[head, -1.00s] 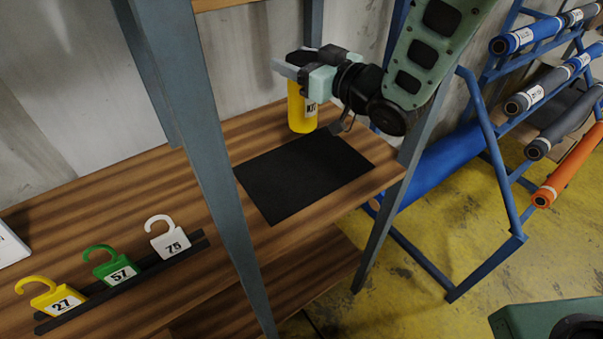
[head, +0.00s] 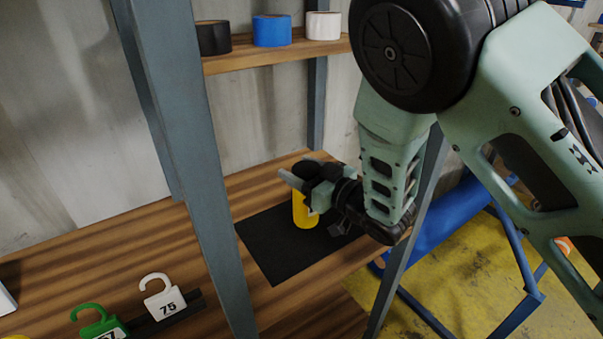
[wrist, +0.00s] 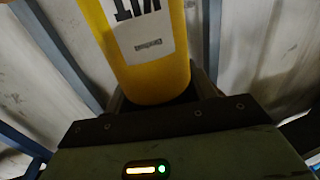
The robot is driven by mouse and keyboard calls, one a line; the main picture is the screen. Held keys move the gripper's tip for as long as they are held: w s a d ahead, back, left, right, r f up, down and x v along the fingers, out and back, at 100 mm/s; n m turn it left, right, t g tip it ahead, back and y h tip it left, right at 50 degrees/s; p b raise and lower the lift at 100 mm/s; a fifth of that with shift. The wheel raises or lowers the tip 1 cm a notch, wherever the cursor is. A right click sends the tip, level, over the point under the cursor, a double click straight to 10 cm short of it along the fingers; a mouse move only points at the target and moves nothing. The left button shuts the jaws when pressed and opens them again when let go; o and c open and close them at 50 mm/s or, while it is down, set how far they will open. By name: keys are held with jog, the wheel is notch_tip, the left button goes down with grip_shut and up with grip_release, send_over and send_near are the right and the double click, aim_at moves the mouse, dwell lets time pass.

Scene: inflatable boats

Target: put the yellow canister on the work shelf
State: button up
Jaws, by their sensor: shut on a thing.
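The yellow canister (head: 304,214) is upright in my gripper (head: 300,174), which is shut on it around its upper part. In the head view its lower end shows over the black mat (head: 268,248) on the wooden work shelf (head: 225,190). I cannot tell whether its base touches the mat. My gripper hides the canister's top. In the wrist view, the canister (wrist: 158,72) with its white label lies between the jaws.
A grey-blue upright post (head: 190,150) stands left of the mat. An upper shelf (head: 270,58) holds black, blue and white tape rolls. Numbered hook tags (head: 165,298) stand at front left. A blue rack (head: 520,318) with rolls is at right. The shelf behind the mat is bare.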

jog(key=shift+f, duration=0.55)
jog(key=shift+f, duration=0.2)
jog(key=o, duration=1.4)
jog(key=shift+o, duration=0.2)
jog(key=shift+r, duration=0.1)
jog(key=shift+r, duration=0.1)
